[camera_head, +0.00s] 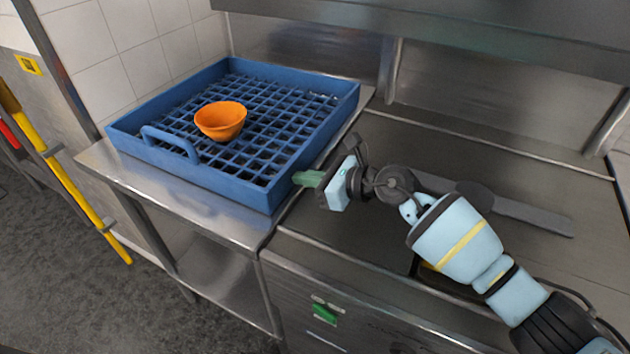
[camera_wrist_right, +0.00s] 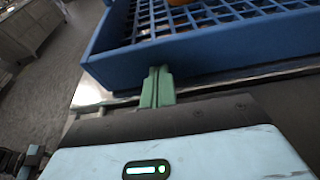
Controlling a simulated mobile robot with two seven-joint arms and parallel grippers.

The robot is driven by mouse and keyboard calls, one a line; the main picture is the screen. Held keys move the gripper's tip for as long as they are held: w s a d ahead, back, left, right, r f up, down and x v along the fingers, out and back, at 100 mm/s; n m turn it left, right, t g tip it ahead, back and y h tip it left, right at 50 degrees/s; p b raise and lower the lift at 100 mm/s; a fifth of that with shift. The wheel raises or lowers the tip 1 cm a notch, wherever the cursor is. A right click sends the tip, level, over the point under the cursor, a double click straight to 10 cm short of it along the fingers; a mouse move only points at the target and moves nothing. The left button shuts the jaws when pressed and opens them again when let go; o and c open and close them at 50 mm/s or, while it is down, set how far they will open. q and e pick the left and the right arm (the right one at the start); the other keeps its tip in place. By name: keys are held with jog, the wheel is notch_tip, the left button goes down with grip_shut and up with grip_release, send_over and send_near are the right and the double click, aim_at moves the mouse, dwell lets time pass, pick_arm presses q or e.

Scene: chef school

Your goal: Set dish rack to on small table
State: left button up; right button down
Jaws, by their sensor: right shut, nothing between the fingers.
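The blue dish rack (camera_head: 215,175) sits on the small steel table (camera_head: 185,205) in the head view, with a handle on its near side. An orange bowl (camera_head: 221,120) stands inside it. My right gripper (camera_head: 301,179) is shut and empty, close to the rack's right wall near its front corner. In the right wrist view the shut fingers (camera_wrist_right: 157,88) point at the blue rack wall (camera_wrist_right: 205,55). I cannot tell whether they touch it. The orange bowl shows only as a sliver at the top of that view. My left gripper is not in view.
A steel counter (camera_head: 340,235) with a dark flat top adjoins the table on the right, under my right arm. A tiled wall (camera_head: 130,50) stands behind the table. A yellow bar (camera_head: 75,185) runs along the left. The dark floor (camera_head: 75,280) is open at lower left.

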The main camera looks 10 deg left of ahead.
jog(key=shift+w+a, duration=0.2)
jog(key=shift+a, duration=0.65)
jog(key=shift+a+r, duration=0.1)
jog(key=shift+r, duration=0.1)
jog(key=v, duration=0.4)
jog(key=f+v, duration=0.1)
jog(key=v, duration=0.9)
jog(key=shift+d+f, duration=0.3)
jog(key=shift+d, duration=0.05)
